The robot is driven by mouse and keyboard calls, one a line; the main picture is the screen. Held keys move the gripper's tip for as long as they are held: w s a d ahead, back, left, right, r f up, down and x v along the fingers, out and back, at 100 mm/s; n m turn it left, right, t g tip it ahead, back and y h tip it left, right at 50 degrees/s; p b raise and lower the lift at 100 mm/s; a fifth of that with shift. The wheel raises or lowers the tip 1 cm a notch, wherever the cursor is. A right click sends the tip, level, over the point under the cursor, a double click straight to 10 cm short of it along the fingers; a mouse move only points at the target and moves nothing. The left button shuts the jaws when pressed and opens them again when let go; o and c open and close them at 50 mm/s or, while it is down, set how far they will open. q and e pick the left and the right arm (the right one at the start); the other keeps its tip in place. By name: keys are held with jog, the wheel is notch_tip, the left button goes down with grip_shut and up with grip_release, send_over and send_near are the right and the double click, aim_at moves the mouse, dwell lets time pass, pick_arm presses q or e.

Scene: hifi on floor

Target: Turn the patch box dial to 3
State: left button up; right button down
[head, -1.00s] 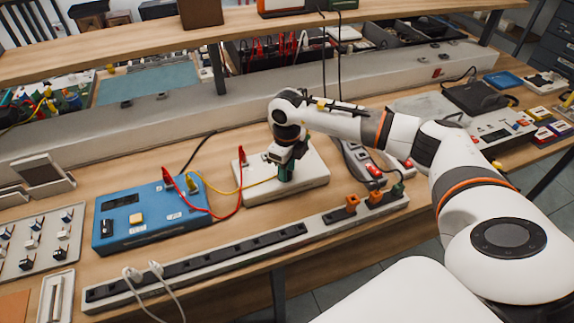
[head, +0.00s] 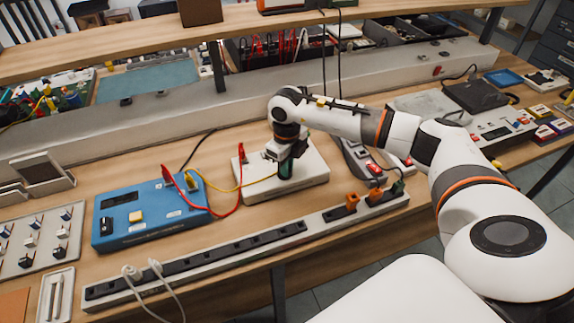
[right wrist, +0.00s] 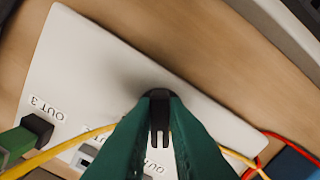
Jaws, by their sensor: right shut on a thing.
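The patch box (head: 313,170) is a flat white box on the bench, right of the middle in the head view. It also fills much of the right wrist view (right wrist: 85,60), where "OUT 3" is printed near its left edge and part of another "OUT" label shows. My right gripper (head: 286,168) points down at the box. In the right wrist view its green fingers (right wrist: 160,125) are shut on the black dial (right wrist: 158,92). The fingers hide most of the dial, and I cannot read its setting. My left gripper is not in view.
A blue meter box (head: 150,215) stands left, with red and yellow leads running to the patch box. A power strip (head: 215,252) with orange plugs lies in front. In the wrist view a green plug (right wrist: 22,140) sits at the box's left edge.

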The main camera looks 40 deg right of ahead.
jog(key=m, duration=0.3)
jog(key=shift+a, duration=0.1)
jog(key=m, duration=0.4)
jog(key=shift+a+b, duration=0.1)
jog(key=shift+b, duration=0.25)
jog(key=m, duration=0.3)
jog(key=shift+a+r+m, duration=0.1)
jog(key=shift+m, duration=0.2)
jog(key=shift+w+m, duration=0.15)
jog(key=shift+m, duration=1.75)
jog(key=c, duration=1.4)
grip_release()
jog(key=shift+c, duration=0.2)
notch_tip(320, 180, up, 12)
jog(key=b, duration=0.2)
